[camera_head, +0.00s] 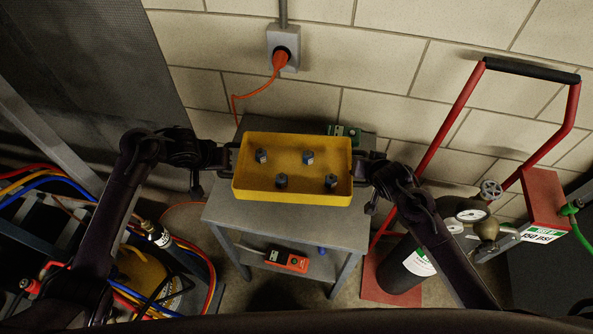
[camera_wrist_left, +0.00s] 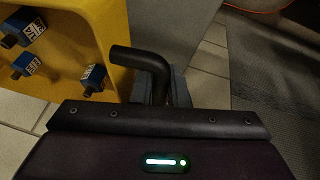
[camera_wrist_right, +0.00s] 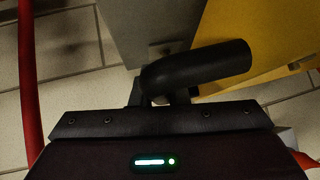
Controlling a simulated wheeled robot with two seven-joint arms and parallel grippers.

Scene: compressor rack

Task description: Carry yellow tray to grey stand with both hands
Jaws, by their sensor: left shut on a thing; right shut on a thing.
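The yellow tray (camera_head: 290,197) is over the grey stand (camera_head: 285,228) in the head view, with several small dark labelled parts in it. It looks roughly level; I cannot tell whether it touches the stand's top. My left gripper (camera_head: 222,159) is shut on the tray's left black handle, which shows in the left wrist view (camera_wrist_left: 150,58). My right gripper (camera_head: 362,168) is shut on the right black handle, which shows in the right wrist view (camera_wrist_right: 200,68). The gripper fingers are mostly hidden in the wrist views.
A green device (camera_head: 345,131) sits behind the tray. An orange-red device (camera_head: 287,261) lies on the stand's lower shelf. An orange cable (camera_head: 236,98) runs from the wall socket (camera_head: 284,48). A red hand truck (camera_head: 450,125) with a dark cylinder (camera_head: 400,268) stands right; hoses lie left.

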